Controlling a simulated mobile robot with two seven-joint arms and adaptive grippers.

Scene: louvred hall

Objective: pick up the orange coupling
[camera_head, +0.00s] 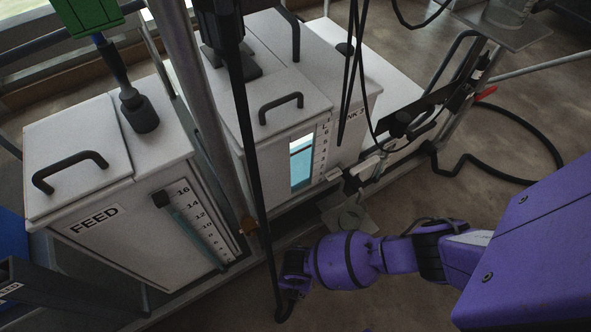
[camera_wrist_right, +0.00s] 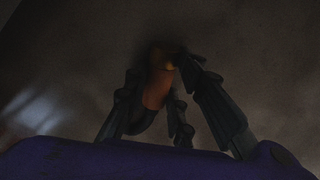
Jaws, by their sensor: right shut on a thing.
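The orange coupling (camera_wrist_right: 156,90) shows in the right wrist view as a dim orange, rounded piece between dark fingers. My right gripper (camera_wrist_right: 165,72) is shut on it, with fingers on both sides. The picture there is dark, so the coupling's far end is hard to make out. In the head view my right gripper (camera_head: 284,301) is at the lower middle, close to a thin black upright line. My left gripper is not in view.
A white tank marked FEED (camera_head: 100,215) stands at the left, and another white tank (camera_head: 300,125) with a level window stands behind my right gripper. Black cables (camera_head: 355,70) hang at the top. A black hose (camera_head: 520,130) lies on the floor at the right.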

